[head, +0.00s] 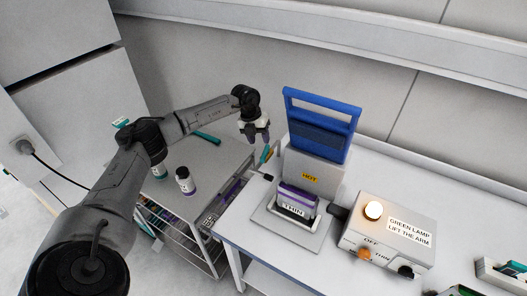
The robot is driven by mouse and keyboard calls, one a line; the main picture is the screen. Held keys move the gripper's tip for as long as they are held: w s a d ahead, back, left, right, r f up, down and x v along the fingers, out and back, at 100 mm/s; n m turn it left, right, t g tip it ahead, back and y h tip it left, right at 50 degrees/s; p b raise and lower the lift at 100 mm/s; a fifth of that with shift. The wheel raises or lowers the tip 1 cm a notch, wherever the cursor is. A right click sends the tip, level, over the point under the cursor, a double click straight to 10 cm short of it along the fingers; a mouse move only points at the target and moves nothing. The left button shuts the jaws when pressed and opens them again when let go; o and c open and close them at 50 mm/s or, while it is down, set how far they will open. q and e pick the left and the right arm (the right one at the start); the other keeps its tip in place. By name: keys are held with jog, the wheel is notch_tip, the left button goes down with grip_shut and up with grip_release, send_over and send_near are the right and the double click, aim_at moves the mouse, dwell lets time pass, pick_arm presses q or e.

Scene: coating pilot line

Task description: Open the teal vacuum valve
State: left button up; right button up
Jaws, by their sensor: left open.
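A small teal lever (266,154), which looks like the vacuum valve's handle, stands upright at the left side of the coating machine (318,172). Something small and yellow shows beside it. My left gripper (258,138) points down just above and slightly left of the lever, with its jaws open and empty. I cannot tell whether the fingers touch the lever. The valve body is small and hard to make out. My right gripper is out of view.
The machine has a raised blue frame (321,120), a HOT label and a purple-edged block marked THIN. A control box (388,236) with a lit lamp (374,210) stands right of it. A grey cart (213,160) at left holds bottles and a teal tool (207,138).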

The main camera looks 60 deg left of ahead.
aim_at(264, 153)
pick_arm(q)
jog(key=x, duration=0.6)
jog(key=shift+w+f, duration=0.1)
jog(key=shift+f, duration=0.15)
grip_shut()
dwell(0.3)
